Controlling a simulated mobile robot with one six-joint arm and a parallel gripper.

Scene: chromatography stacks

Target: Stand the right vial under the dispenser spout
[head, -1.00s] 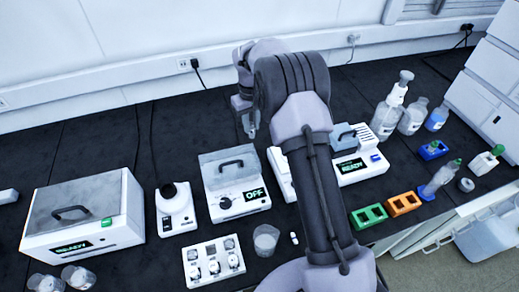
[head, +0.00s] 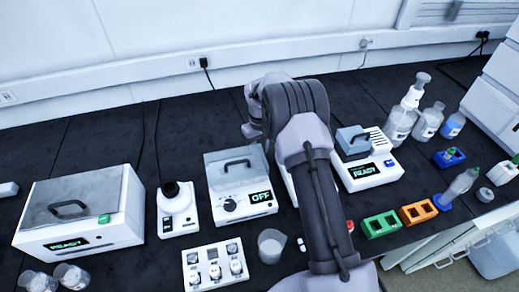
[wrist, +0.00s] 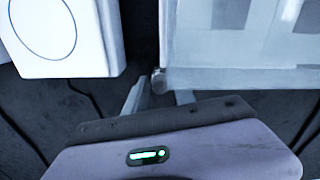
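A small white piece (head: 301,244) lies by a clear beaker (head: 271,246), perhaps a vial. I cannot tell which thing is the right vial.
A lidded READY box (head: 85,215) and a small black-topped device (head: 177,210) stand left. A second READY device (head: 366,170) is partly behind my arm. A green rack (head: 380,225) and orange rack (head: 418,212) sit near the front edge.

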